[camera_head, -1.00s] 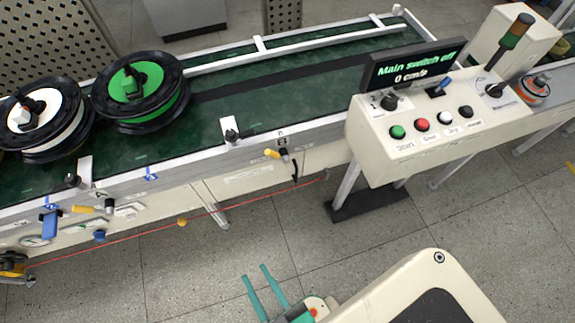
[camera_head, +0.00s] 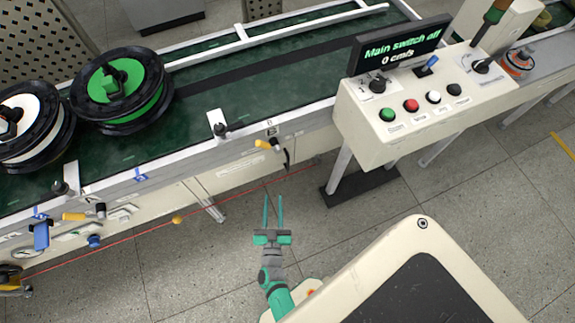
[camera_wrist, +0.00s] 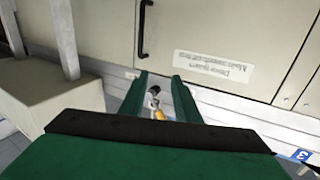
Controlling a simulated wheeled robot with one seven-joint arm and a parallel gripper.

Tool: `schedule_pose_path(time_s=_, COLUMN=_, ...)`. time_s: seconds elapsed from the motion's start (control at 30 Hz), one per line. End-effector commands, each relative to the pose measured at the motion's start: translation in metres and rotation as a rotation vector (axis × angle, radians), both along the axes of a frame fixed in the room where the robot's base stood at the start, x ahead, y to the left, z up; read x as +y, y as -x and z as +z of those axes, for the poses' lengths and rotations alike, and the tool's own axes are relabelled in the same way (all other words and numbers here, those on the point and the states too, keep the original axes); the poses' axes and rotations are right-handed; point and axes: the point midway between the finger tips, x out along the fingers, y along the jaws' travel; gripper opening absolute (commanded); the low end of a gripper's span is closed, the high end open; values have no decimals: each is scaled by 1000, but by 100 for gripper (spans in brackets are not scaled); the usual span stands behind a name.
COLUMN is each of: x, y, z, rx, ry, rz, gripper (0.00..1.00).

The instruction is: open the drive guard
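The drive guard (camera_head: 272,167) is a beige panel on the conveyor's side, lying flat and closed. In the wrist view the guard (camera_wrist: 205,25) shows with its label (camera_wrist: 215,68) upside down and a black handle (camera_wrist: 146,28). The black handle (camera_head: 287,158) also shows in the head view. A yellow-gripped lever (camera_head: 265,144) sits on the rail above the guard. The lever (camera_wrist: 157,108) shows between my fingers in the wrist view. My gripper (camera_head: 273,204) is open and empty, in front of and apart from the guard. Its green fingers (camera_wrist: 163,82) also show in the wrist view.
A control box (camera_head: 420,112) stands right of the guard on a post with a dark foot (camera_head: 362,187). Its screen (camera_head: 400,50) reads "Main switch off, 0 cm/s". A second yellow lever (camera_head: 75,216) is at the left. Spools (camera_head: 122,88) stand on the belt.

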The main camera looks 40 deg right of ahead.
Motion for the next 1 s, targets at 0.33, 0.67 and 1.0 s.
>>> schedule_pose_path(time_s=0.33, x=-63, y=-32, z=-32, rx=21, ry=29, rz=-179, gripper=29)
schedule_pose_path(time_s=0.67, x=-92, y=-58, z=-33, rx=20, ry=31, rz=-186, gripper=29)
schedule_pose_path(time_s=1.0, x=-132, y=-95, z=-33, rx=22, ry=30, rz=-185, gripper=29)
